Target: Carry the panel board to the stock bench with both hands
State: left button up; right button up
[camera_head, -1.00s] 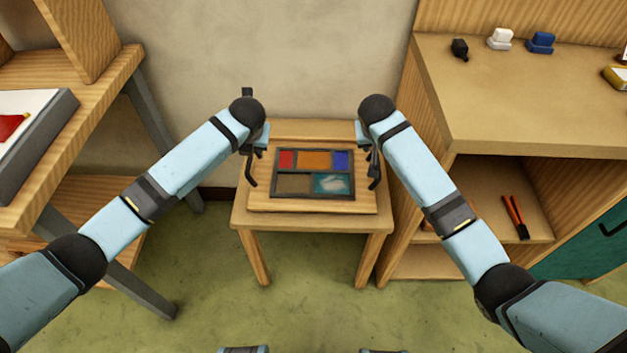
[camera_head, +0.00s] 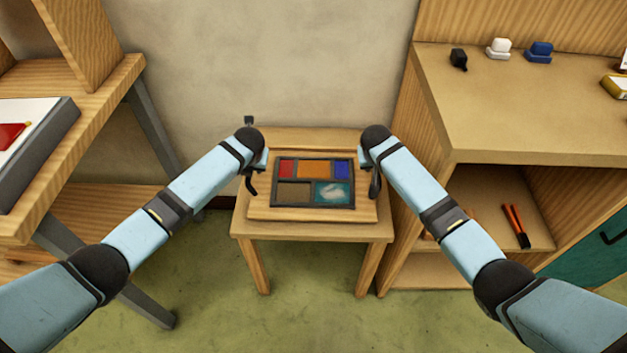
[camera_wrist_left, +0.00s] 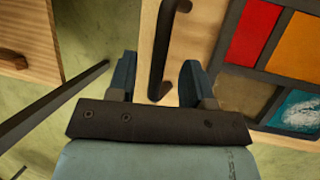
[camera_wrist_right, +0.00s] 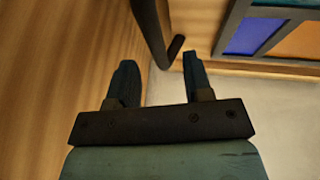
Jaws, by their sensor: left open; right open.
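The panel board (camera_head: 262,211) is a flat wooden board on a small wooden table. It bears a dark-framed panel (camera_head: 312,182) with red, orange, blue, brown and teal-white panes. A dark handle stands at each side of the board. My left gripper (camera_head: 257,165) is open at the left handle (camera_head: 251,185); in the left wrist view this handle (camera_wrist_left: 160,50) lies between the spread fingers. My right gripper (camera_head: 366,163) is open at the right handle (camera_head: 375,183); in the right wrist view the handle (camera_wrist_right: 150,35) reaches between or just beyond the fingertips; its exact depth is unclear.
The small table (camera_head: 312,230) stands against the wall. A wooden bench (camera_head: 520,105) with small black, white and blue items and an open shelf stands close at right. Another wooden bench (camera_head: 110,90) holding a grey-edged tray (camera_head: 50,150) stands at left. Green floor is clear in front.

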pick_arm(q)
jog(key=shift+x, duration=1.9)
pick_arm(e)
jog(key=shift+x, duration=1.85)
pick_arm(q)
jog(key=shift+c, duration=0.2)
pick_arm(e)
jog(key=shift+c, duration=0.2)
pick_arm(q)
grip_shut()
pick_arm(e)
grip_shut()
pick_arm(q)
jog(key=shift+w+r, duration=0.1)
jog(key=shift+r, duration=0.15)
pick_arm(e)
jog(key=shift+w+r, duration=0.1)
jog(key=shift+r, duration=0.15)
